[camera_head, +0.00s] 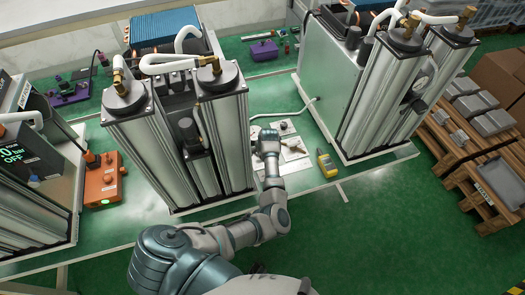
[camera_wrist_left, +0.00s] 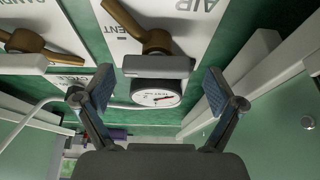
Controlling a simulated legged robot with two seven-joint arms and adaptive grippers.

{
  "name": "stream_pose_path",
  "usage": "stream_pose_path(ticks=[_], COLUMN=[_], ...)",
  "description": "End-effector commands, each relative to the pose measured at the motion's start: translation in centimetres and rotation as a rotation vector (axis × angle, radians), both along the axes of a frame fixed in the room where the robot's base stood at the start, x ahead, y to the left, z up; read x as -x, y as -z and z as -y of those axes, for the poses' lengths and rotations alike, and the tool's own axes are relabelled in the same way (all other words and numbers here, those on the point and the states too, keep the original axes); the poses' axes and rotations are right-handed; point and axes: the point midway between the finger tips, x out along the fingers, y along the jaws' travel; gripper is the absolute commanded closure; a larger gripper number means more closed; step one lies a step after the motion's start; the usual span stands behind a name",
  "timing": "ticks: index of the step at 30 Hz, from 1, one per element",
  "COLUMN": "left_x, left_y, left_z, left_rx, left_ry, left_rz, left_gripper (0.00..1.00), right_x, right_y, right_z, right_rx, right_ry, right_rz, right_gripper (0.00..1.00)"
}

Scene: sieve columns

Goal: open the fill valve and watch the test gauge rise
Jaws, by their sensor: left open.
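The test gauge (camera_wrist_left: 155,98) shows in the left wrist view, a round white dial with a red needle; its scale is too small to read. A grey bar (camera_wrist_left: 158,66) lies just above it. A brown lever handle (camera_wrist_left: 143,30) is above the bar, on a white panel (camera_wrist_left: 190,22) lettered "AIR" and partly "ENT". A second brown handle (camera_wrist_left: 25,42) is at the left; I cannot tell which is the fill valve. My left gripper (camera_wrist_left: 160,82) is open and empty, its fingers apart either side of the gauge.
Tall metal twin columns (camera_head: 220,140) stand close left of my left arm, and more columns (camera_head: 375,95) stand right. A yellow handheld device (camera_head: 326,163) lies right of the panel. An orange box (camera_head: 103,180) is farther left. Pallets with grey blocks (camera_head: 470,105) are at the right.

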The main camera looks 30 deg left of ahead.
Motion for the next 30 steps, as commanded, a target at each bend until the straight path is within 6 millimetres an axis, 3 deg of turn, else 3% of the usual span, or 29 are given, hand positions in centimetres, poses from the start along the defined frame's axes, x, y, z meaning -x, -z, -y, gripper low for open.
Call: stream_pose_path(ticks=[4,11,22,30], left_x=[-0.02,-0.02,-0.05,-0.13], left_y=[-0.08,-0.13,-0.09,-0.09], left_z=[0.25,0.41,0.48,0.45], left_rx=[-0.001,-0.002,0.004,0.002], left_ry=[0.002,0.001,-0.032,-0.189], left_rz=[0.0,-0.001,0.0,-0.004], left_gripper=[0.09,0.66,0.66,0.66], right_x=[0.0,0.02,-0.01,-0.03], right_y=[-0.01,-0.01,-0.15,-0.53], right_z=[-0.4,-0.3,0.47,0.25], right_rx=[-0.004,-0.004,0.005,0.003], right_ry=[0.002,0.001,-0.003,-0.002], right_rz=[0.0,0.0,0.001,0.002], right_gripper=[0.6,0.6,0.6,0.6])
